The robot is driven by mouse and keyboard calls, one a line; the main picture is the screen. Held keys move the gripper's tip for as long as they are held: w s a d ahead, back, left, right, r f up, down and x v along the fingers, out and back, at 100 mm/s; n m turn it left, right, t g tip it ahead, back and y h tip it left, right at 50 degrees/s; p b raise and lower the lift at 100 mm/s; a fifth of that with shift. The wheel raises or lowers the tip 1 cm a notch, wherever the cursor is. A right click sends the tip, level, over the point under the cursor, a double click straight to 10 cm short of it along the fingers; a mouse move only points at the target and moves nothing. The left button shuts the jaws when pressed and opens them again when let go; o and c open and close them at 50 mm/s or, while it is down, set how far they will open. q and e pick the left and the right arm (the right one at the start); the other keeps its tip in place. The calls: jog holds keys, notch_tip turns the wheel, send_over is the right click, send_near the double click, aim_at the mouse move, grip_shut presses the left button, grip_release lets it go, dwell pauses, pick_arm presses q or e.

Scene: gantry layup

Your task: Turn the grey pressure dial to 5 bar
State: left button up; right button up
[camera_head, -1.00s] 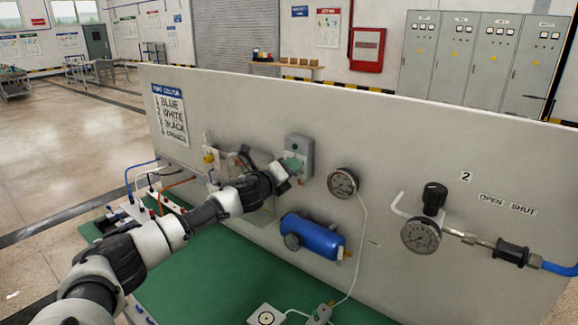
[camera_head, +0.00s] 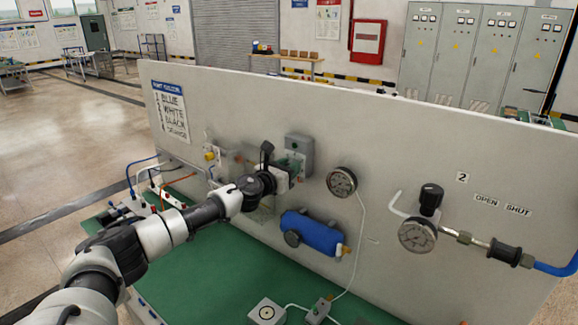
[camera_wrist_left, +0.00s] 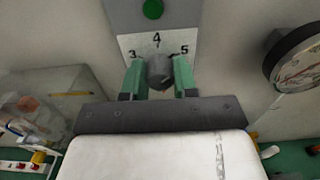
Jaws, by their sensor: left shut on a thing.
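The grey pressure dial (camera_wrist_left: 159,71) sits in the middle of the left wrist view. It is below a white scale plate (camera_wrist_left: 158,43) marked 3, 4 and 5. My left gripper (camera_wrist_left: 159,66) has its green fingers on both sides of the dial, shut on it. A short dark mark shows between the dial and the 5, but I cannot tell for sure where the dial points. In the head view my left gripper (camera_head: 292,168) is at the grey control box (camera_head: 301,146) on the panel, and it hides the dial. My right gripper is not in view.
A round gauge (camera_head: 342,182) is on the panel right of the box, and it also shows in the left wrist view (camera_wrist_left: 296,58). A blue cylinder (camera_head: 313,233) is below. A second gauge (camera_head: 417,235) with a black knob is farther right. The green bench (camera_head: 205,275) is partly clear.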

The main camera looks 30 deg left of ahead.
pick_arm(q)
jog(key=shift+f+m, duration=0.25)
jog(key=shift+m, duration=0.65)
jog(key=shift+d, duration=0.1)
jog(key=o, duration=0.7)
jog(key=shift+o, duration=1.1)
jog(key=shift+r, duration=0.15)
jog(key=shift+s, duration=0.15)
jog(key=s+a+b, duration=0.1)
jog(key=s+b, duration=0.2)
jog(key=s, duration=0.7)
jog(key=shift+s, duration=0.25)
